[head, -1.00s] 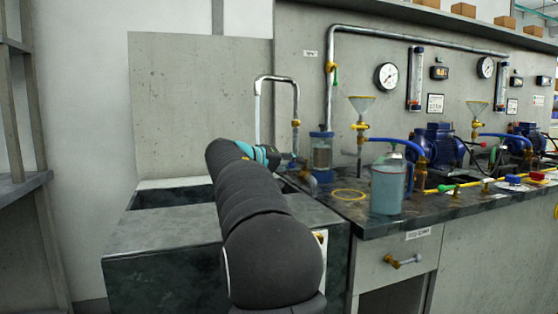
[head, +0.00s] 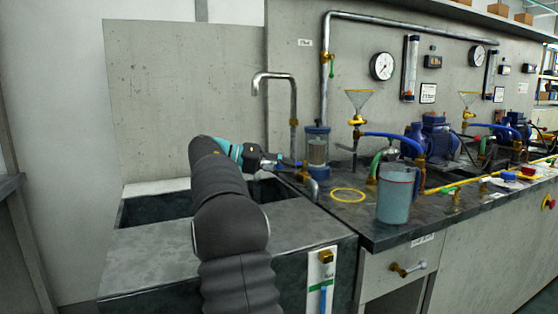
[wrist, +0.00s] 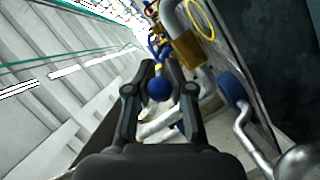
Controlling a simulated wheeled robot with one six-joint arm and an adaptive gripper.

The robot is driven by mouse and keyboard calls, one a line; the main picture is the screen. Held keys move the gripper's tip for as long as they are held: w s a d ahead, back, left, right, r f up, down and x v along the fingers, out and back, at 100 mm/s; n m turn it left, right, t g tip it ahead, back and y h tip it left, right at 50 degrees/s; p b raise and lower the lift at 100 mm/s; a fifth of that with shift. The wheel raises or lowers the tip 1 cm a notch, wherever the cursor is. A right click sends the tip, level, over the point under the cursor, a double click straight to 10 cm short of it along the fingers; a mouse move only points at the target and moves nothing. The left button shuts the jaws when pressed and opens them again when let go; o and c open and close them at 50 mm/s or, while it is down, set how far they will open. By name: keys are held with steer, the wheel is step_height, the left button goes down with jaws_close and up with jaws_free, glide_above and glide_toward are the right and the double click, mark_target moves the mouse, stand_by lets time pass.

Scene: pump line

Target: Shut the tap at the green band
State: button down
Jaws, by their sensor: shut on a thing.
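My gripper (head: 272,163) reaches across the sink to the foot of the tap pipe. In the wrist view, my gripper (wrist: 159,90) has its fingers closed on a round blue knob (wrist: 159,89). The knob's stem is largely hidden. The metal tap (head: 276,76) bends over the sink, with a brass fitting (head: 294,122) on its upright pipe. No stream shows below its spout now. On the front of the sink unit, a white panel (head: 315,272) carries a green band (head: 322,288) and a blue upright strip (head: 323,300). The strip's top is near the band.
The sink rim (head: 150,188) lies under my arm. To the right stand a clear filter cup (head: 317,148), a blue-grey jug (head: 396,196) and a yellow ring (head: 348,195) on the dark bench. A brass funnel (head: 358,105) and pipes line the wall.

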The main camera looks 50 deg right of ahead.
steer(key=shift+w, duration=0.15)
stand_by(0.3)
steer(key=c, duration=1.2)
jaws_free()
steer(key=shift+w+a, duration=0.1)
steer(key=v, duration=0.7)
steer(key=shift+w, duration=0.15)
steer(key=shift+a, duration=0.1)
